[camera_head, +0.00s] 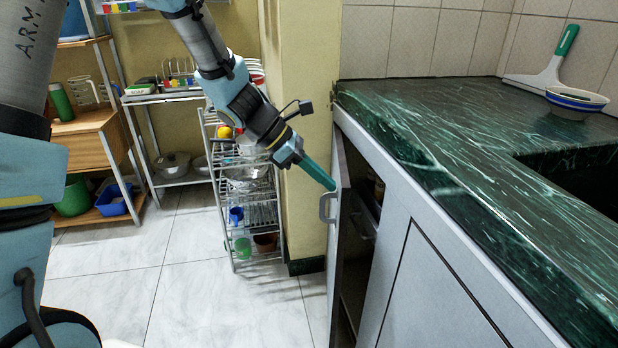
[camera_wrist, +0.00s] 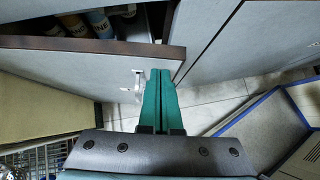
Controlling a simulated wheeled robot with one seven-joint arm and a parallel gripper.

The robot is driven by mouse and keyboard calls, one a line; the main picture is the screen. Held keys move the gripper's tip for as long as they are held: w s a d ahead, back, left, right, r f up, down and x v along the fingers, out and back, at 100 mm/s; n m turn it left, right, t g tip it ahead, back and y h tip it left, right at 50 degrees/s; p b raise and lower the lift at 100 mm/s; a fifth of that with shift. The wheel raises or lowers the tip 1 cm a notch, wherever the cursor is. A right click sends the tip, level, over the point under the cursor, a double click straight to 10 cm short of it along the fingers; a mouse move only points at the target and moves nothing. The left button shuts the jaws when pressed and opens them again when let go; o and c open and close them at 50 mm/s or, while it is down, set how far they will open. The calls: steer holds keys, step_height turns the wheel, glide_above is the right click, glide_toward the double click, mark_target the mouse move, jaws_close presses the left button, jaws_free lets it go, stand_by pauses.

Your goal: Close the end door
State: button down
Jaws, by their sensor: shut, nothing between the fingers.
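The end door (camera_head: 340,215) is a pale grey cabinet door under the left end of the green counter. It stands open, and the dark inside of the cabinet shows beside it. Its metal handle (camera_head: 326,207) is on the outer face. My gripper (camera_head: 329,184) is shut and empty, with its green fingers at the door's upper part, close to the handle. In the wrist view the door (camera_wrist: 95,62) lies to the left of my gripper's fingers (camera_wrist: 160,75), and the handle (camera_wrist: 138,85) is just left of the fingers. I cannot tell whether the fingers touch the door.
The green marble counter (camera_head: 430,120) runs above the cabinets, with a squeegee-like tool and a bowl (camera_head: 576,101) on it. A pillar (camera_head: 308,130) and a wire rack (camera_head: 250,205) stand left of the door. Bottles (camera_wrist: 85,24) show inside the cabinet. The tiled floor (camera_head: 200,290) is clear.

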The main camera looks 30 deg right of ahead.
steer(key=shift+s+d, duration=0.15)
steer(key=shift+d, duration=0.05)
steer(key=s+d+n+t, duration=0.1)
steer(key=s+d, duration=0.4)
steer(key=d, duration=0.2)
steer(key=shift+d+r+h, duration=0.15)
steer(key=shift+d+h, duration=0.1)
steer(key=shift+h, duration=0.05)
